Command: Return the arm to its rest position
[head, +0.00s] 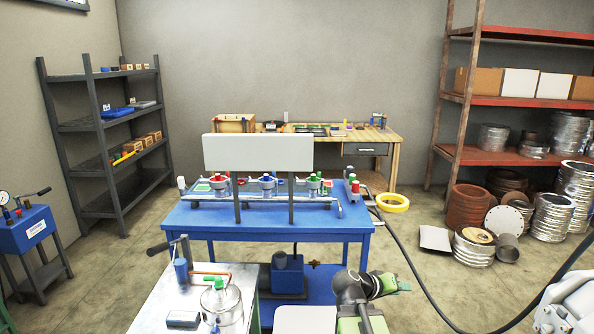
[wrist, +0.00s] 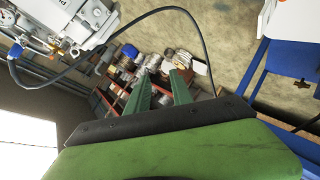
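My gripper (head: 398,284) shows at the bottom centre of the head view, at the end of my folded green and grey arm. It points to the right, in front of the blue workbench (head: 345,222) and low beside its right front leg. In the wrist view my gripper (wrist: 164,76) has two green fingers apart with a clear gap between them. Nothing is held. The wrist view is tilted, with the floor and distant shelves beyond the fingers.
A metal-topped table (head: 165,296) with a silver canister (head: 222,308) stands left of my arm. A dark cable (head: 418,276) runs along the floor at right. A yellow hose coil (head: 393,203) and stacked metal discs (head: 473,247) lie farther back. Open floor lies right of the workbench.

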